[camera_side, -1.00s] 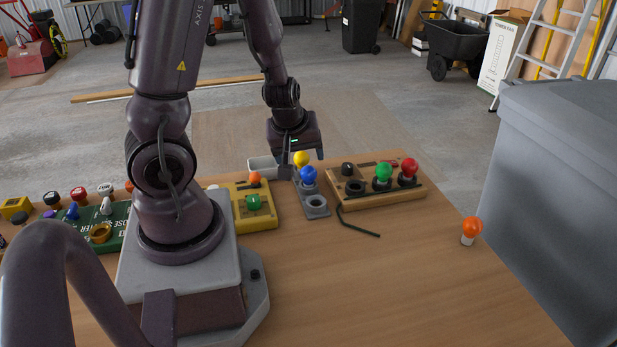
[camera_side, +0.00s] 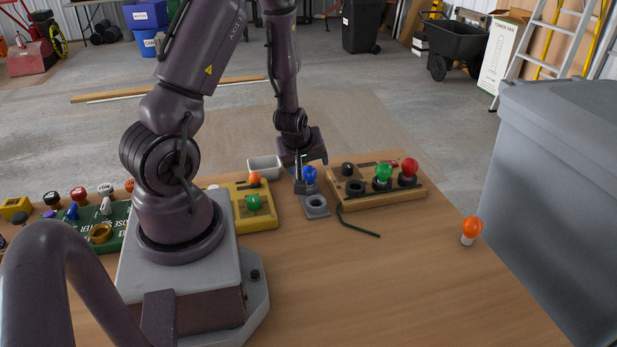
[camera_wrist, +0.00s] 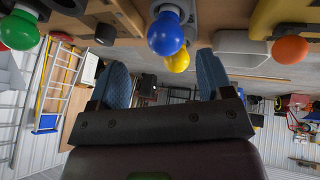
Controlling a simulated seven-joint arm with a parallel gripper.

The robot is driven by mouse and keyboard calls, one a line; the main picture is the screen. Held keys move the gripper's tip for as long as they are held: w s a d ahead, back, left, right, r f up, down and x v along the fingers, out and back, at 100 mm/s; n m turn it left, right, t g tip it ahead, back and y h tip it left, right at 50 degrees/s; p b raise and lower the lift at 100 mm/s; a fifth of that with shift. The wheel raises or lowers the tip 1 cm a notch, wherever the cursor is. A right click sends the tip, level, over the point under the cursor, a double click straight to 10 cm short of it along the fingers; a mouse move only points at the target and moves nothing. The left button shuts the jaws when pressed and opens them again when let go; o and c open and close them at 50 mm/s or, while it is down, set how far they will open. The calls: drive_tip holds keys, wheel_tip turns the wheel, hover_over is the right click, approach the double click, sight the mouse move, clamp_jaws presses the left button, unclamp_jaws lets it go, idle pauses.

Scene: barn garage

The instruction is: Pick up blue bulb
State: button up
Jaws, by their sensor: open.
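The blue bulb (camera_side: 309,174) stands upright in a small grey holder (camera_side: 316,209) on the wooden bench. My gripper (camera_side: 308,180) is low at the bulb, with its fingers close around or beside it in the side view; I cannot tell if they touch. In the wrist view, my open gripper (camera_wrist: 162,85) has empty space between its two blue fingers, and the blue bulb (camera_wrist: 165,34) is just beyond the fingertips. A yellow bulb (camera_wrist: 178,60) shows right behind the blue one; my gripper hides it in the side view.
A wooden board (camera_side: 376,192) with a green bulb (camera_side: 383,172) and a red bulb (camera_side: 409,167) stands close right. A yellow box (camera_side: 253,217) is on the left, a grey tray (camera_side: 264,166) behind. An orange bulb (camera_side: 471,229) stands at far right. The front bench is clear.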

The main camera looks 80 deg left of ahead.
sight(307, 170)
drive_tip(key=x, duration=0.5)
drive_tip(key=shift+s+d+f, duration=0.1)
drive_tip(key=shift+s, duration=0.2)
drive_tip(key=c, duration=1)
